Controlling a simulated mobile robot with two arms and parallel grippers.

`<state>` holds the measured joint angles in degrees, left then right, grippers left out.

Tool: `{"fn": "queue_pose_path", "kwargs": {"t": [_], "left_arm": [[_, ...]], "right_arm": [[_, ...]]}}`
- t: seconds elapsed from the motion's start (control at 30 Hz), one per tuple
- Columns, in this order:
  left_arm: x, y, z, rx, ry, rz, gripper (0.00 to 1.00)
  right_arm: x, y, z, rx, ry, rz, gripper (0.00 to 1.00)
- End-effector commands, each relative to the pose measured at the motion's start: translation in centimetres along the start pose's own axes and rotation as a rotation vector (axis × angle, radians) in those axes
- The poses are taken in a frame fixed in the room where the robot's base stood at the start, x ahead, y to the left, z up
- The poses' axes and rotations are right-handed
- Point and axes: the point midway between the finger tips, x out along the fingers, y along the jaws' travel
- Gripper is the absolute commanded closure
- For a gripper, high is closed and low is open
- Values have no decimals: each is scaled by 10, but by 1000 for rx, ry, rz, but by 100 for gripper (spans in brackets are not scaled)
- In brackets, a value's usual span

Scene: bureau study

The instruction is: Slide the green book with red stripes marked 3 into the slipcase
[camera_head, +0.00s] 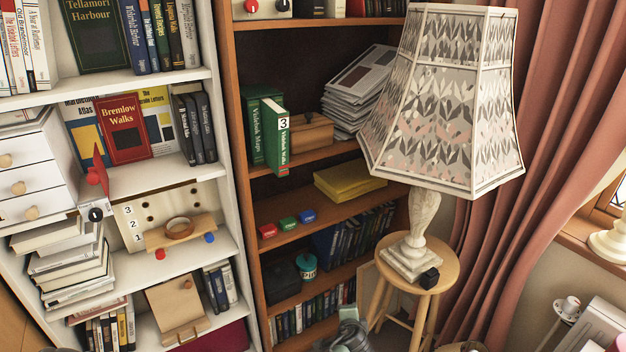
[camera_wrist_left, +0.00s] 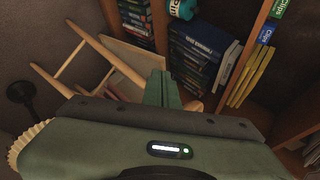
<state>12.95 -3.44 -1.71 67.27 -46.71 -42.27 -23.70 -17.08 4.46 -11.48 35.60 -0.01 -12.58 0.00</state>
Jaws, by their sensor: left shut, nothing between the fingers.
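The green book (camera_head: 275,138) with a white label 3 stands upright on the brown bookcase's upper-middle shelf, its spine facing out. It juts forward beside another green volume (camera_head: 254,125), which touches or nearly touches it on the left. I cannot tell for sure which item is the slipcase; a wooden box (camera_head: 309,132) sits just right of the book. My left gripper (camera_head: 348,313) is low at the bottom, below and right of the book, in front of the lower shelves. In the left wrist view its green fingers (camera_wrist_left: 161,88) are shut and empty. My right gripper is not in view.
A large lamp (camera_head: 447,100) on a wooden stool (camera_head: 432,270) stands right of the bookcase, close to my left gripper. Red, green and blue small boxes (camera_head: 288,223) and a yellow stack (camera_head: 348,180) are on lower shelves. A white bookcase (camera_head: 224,150) stands left.

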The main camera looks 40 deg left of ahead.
Motion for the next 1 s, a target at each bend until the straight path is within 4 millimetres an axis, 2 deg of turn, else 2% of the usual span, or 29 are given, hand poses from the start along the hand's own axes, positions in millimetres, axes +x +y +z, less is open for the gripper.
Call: {"fn": "queue_pose_path", "kwargs": {"t": [0.03, 0.1, 0.17, 0.2, 0.27, 0.3, 0.4, 0.5, 0.6, 0.7, 0.8, 1.0], "left_arm": [[-2, -39, -10, 10, -14, -69, 100], [-12, -92, -17, 29, -48, -160, 100], [-24, -137, -19, 40, -86, -236, 100], [-34, -166, -19, 44, -114, -286, 100], [-51, -208, -16, 44, -164, -357, 100], [-64, -236, -13, 41, -200, -404, 100], [-102, -297, 1, 20, -297, -507, 100], [-140, -342, 19, -11, -391, -583, 100], [-170, -370, 36, -42, -466, -631, 100], [-188, -385, 46, -62, -513, -655, 100], [-196, -390, 50, -70, -533, -664, 100], [-198, -388, 49, -70, -535, -665, 100]], "right_arm": [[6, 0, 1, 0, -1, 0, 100], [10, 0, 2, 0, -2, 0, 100], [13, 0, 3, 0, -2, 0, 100], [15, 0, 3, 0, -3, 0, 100], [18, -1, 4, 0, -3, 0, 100], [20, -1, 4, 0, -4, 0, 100], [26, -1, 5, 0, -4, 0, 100], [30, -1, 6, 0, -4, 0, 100], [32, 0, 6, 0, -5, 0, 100], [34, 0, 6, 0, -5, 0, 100], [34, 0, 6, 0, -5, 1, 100], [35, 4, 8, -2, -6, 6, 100]]}}
